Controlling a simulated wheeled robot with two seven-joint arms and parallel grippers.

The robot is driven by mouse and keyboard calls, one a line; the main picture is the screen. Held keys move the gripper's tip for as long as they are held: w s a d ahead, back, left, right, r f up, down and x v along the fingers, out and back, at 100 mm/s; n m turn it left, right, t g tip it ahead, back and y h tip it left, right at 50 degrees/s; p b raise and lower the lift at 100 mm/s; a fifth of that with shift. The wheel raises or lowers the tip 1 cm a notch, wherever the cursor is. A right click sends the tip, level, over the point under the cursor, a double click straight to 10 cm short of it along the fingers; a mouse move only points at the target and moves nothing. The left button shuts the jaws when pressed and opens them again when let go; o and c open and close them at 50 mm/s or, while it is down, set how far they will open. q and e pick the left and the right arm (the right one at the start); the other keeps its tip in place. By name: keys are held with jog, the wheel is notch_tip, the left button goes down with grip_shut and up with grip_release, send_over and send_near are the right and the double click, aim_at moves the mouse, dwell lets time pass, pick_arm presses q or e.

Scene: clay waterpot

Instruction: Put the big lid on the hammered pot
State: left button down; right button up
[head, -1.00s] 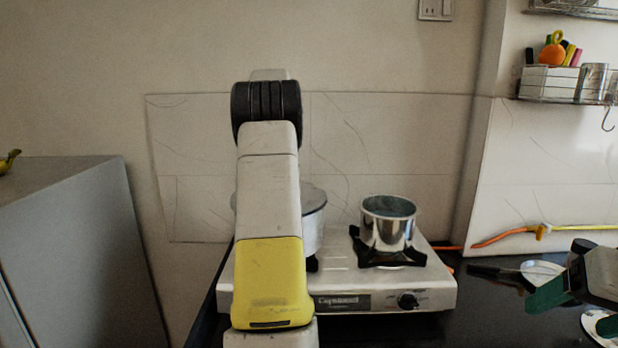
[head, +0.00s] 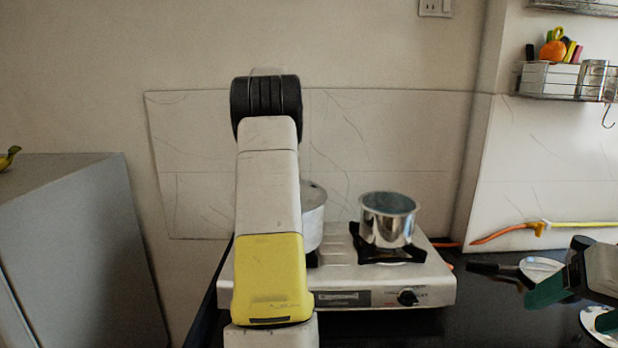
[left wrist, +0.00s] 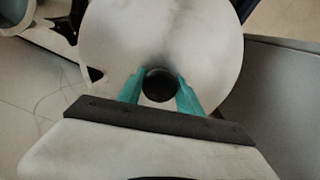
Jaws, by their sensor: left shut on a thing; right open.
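The big lid (left wrist: 195,35) is a pale round disc with a black knob (left wrist: 158,85), seen from above in the left wrist view. My left gripper (left wrist: 160,88) is shut on the knob. In the head view my left arm hides this gripper and most of a pale metal pot (head: 313,225) on the left burner. A grey round edge shows at this pot's top; I cannot tell whether the lid rests on it or hovers. A shiny open pot (head: 387,228) stands on the right burner. My right gripper (head: 576,307) is open and empty at the right.
The white gas stove (head: 430,285) stands on a black counter. A dark-handled ladle or spoon (head: 540,268) lies near my right gripper. An orange hose (head: 500,233) runs along the wall. A grey cabinet (head: 80,240) stands left, and a wire shelf (head: 560,95) hangs at upper right.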

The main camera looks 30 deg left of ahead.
pick_arm(q)
jog(key=shift+f, duration=0.25)
jog(key=c, duration=0.7)
grip_release()
jog(key=shift+f, duration=0.1)
jog(key=shift+s, duration=0.1)
notch_tip(320, 180, up, 7)
jog(key=shift+r, duration=0.2)
jog(key=shift+d+r, duration=0.15)
jog(key=shift+r, duration=0.4)
jog(key=shift+d, duration=0.1)
